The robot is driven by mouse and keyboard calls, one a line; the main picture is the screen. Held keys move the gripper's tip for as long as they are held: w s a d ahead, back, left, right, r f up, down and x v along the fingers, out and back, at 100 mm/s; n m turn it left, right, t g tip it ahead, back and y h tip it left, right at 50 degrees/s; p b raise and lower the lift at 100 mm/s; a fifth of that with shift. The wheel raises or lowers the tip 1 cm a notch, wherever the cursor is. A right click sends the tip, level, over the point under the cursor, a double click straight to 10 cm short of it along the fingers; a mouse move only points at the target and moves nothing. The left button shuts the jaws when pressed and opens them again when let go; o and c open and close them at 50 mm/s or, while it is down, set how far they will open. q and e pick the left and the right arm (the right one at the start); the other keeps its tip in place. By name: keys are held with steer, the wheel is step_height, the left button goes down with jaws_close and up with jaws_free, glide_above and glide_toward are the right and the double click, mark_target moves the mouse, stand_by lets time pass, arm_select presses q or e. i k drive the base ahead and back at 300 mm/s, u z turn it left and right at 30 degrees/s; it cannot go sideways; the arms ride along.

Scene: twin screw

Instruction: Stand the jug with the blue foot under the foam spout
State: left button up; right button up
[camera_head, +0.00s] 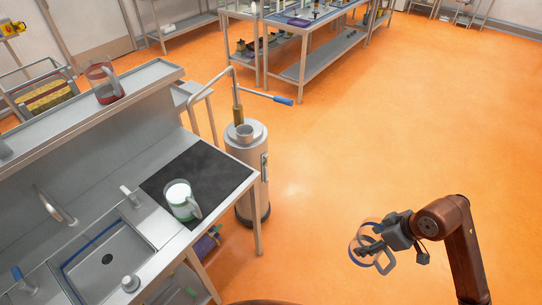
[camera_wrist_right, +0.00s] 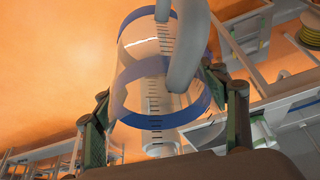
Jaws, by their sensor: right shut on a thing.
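My right gripper (camera_head: 368,245) is shut on the clear jug with the blue foot (camera_head: 358,251), held out over open floor at the right. In the right wrist view the jug (camera_wrist_right: 135,95) sits between the two fingers (camera_wrist_right: 165,120), with blue bands, scale marks and its handle toward the camera. The jug looks tilted and empty. A curved pipe with a brass spout (camera_head: 238,114) and a blue-ended lever hangs above a steel cylinder (camera_head: 246,170); I cannot tell if it is the foam spout. The jug is well apart from it. My left gripper is not in view.
A jug with a green foot and white contents (camera_head: 181,199) stands on a black mat (camera_head: 215,168) on the steel counter. A jug with a red foot (camera_head: 103,82) is on the raised shelf. A sink (camera_head: 100,265) is at lower left. Orange floor (camera_head: 400,130) is clear.

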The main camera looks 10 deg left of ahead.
mark_target(209, 164)
steer(key=z, duration=0.1)
steer(key=i, duration=1.35)
steer(key=u, duration=2.55)
